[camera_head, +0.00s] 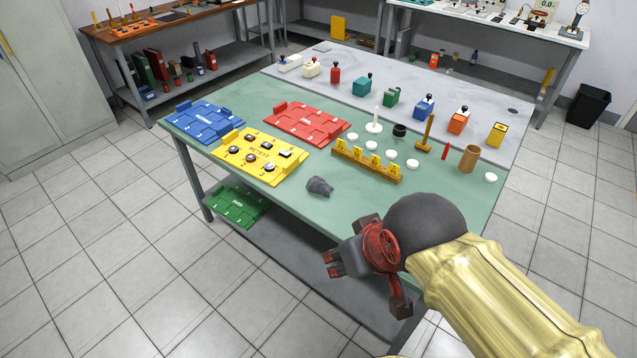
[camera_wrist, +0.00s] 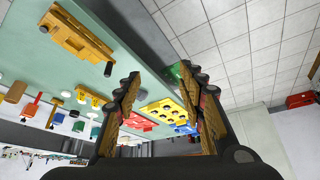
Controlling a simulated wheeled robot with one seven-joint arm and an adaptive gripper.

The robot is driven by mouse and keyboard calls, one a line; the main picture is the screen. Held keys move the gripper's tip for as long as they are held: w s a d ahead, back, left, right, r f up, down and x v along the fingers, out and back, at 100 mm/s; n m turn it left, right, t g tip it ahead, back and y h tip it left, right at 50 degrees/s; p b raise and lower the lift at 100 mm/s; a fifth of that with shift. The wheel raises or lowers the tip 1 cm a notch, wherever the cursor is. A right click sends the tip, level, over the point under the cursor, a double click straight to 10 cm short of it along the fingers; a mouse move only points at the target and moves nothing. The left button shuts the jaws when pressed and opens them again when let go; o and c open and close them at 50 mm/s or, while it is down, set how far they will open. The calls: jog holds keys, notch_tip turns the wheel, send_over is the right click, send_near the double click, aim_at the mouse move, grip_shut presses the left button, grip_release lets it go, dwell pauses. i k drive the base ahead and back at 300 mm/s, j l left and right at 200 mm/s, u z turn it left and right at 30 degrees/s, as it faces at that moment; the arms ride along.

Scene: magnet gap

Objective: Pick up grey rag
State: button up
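The grey rag (camera_head: 319,186) is a small, dark, crumpled lump on the green table top (camera_head: 262,112), close to its front edge, in the head view. My gripper (camera_head: 350,262) is in front of the table's front edge, below and to the right of the rag in the picture, apart from it. In the wrist view my gripper (camera_wrist: 160,78) has its two fingers spread wide, with nothing held between them.
A yellow tray (camera_head: 245,159) with several small parts lies left of the rag, with red (camera_head: 308,122) and blue (camera_head: 205,120) trays behind. A wooden rack (camera_head: 366,166) with yellow labels stands to its right. The table top directly around the rag is clear.

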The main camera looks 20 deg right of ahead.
aim_at(316, 184)
jog(key=i+j+z, duration=0.25)
jog(key=i, duration=0.25)
jog(key=i+j+z, duration=0.25)
jog(key=i+j, duration=0.2)
